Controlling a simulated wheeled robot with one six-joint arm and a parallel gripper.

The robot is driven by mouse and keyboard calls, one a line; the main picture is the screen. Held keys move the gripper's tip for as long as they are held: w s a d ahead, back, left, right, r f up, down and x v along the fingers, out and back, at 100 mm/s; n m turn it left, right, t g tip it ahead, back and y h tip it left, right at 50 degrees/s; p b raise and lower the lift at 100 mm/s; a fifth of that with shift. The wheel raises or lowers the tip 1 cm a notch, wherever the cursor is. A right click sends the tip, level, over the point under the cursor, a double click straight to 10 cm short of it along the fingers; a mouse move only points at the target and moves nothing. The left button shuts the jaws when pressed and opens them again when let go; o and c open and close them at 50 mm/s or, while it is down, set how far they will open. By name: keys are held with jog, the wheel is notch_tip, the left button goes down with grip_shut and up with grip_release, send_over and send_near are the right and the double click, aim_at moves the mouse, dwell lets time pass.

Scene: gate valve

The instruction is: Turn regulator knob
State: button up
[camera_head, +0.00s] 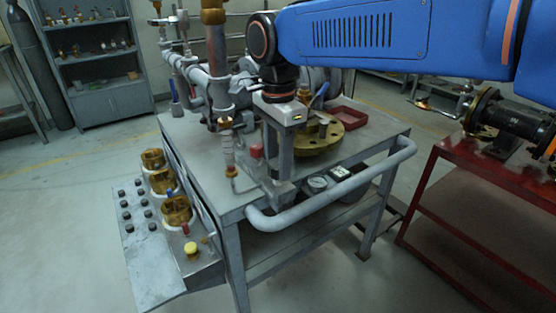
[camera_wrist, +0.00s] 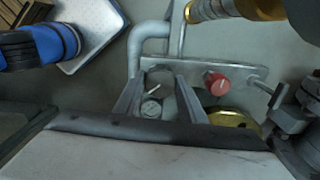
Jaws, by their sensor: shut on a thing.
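My gripper (camera_wrist: 161,80) points down at a metal bracket plate (camera_wrist: 240,72) on the grey workbench. Its two fingers are shut on a grey part between them, which seems to be the regulator knob (camera_wrist: 168,97); the fingers partly hide it. In the head view my gripper (camera_head: 280,186) reaches down near the bench's front edge, and the gripped part cannot be made out. A red knob (camera_wrist: 216,83) with a white mark sits on the plate just right of the fingers, apart from them. It also shows in the head view (camera_head: 256,152).
Pipes (camera_head: 217,85) stand close left of my gripper, and a brass flange (camera_head: 318,140) lies close right. A curved handrail (camera_head: 335,192) runs along the front. A red table (camera_head: 480,165) stands at the right.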

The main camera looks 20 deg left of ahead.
jog(key=o, duration=1.1)
jog(key=shift+c, duration=0.2)
jog(key=shift+r, duration=0.1)
notch_tip(320, 180, up, 17)
jog(key=shift+r, duration=0.15)
